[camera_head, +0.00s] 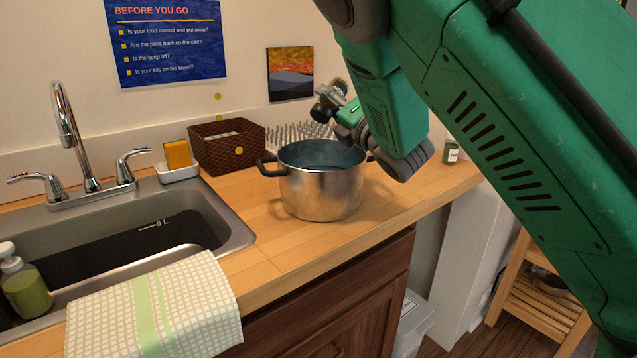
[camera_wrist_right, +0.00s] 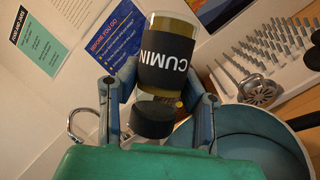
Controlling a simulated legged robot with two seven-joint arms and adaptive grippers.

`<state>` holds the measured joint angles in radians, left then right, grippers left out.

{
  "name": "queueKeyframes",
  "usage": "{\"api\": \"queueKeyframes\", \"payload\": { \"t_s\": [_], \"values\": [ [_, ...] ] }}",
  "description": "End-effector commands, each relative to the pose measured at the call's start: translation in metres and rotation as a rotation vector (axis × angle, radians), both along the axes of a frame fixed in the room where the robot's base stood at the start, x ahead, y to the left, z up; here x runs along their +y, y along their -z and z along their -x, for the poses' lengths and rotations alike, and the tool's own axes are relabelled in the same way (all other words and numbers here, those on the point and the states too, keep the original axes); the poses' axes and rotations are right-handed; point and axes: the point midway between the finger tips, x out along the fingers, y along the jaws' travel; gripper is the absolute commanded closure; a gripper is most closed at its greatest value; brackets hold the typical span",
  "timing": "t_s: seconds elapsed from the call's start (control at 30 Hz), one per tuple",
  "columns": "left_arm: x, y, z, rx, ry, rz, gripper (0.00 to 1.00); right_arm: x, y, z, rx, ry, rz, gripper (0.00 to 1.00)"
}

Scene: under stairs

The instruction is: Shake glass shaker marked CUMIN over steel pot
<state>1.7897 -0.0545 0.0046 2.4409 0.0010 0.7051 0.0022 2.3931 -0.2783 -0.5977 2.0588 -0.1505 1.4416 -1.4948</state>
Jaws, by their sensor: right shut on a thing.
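The steel pot (camera_head: 322,195) stands on the wooden counter, with dark side handles and an open top. In the right wrist view, part of the pot (camera_wrist_right: 262,135) shows at the lower right. My right gripper (camera_head: 345,108) is above the pot's far rim in the head view. In the wrist view, my right gripper (camera_wrist_right: 165,95) is shut on the glass shaker (camera_wrist_right: 168,60), whose black label reads CUMIN. Its contents are yellow-brown, and its black cap (camera_wrist_right: 152,118) points toward the picture's bottom. The shaker is small and partly hidden in the head view. My left gripper is not visible.
A sink (camera_head: 230,238) with a faucet is at left, with a checked towel (camera_head: 200,300) over its front. A brown basket (camera_head: 228,150) and a spiked rack (camera_head: 290,133) stand behind the pot. Counter in front of the pot is clear.

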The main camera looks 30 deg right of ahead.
Motion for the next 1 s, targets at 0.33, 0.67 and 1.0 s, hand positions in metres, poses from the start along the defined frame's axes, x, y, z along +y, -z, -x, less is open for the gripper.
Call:
{"api": "queueKeyframes", "payload": {
  "t_s": [0.33, 0.67, 1.0],
  "values": [
    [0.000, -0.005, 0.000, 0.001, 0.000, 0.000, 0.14, -0.004, -0.009, 0.000, -0.001, 0.001, -0.001, 1.00],
    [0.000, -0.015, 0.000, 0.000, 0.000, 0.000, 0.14, 0.000, -0.031, 0.000, -0.001, 0.001, 0.002, 1.00],
    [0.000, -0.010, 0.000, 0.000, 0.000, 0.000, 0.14, -0.002, -0.026, 0.000, -0.001, 0.001, -0.001, 1.00]
  ]
}}
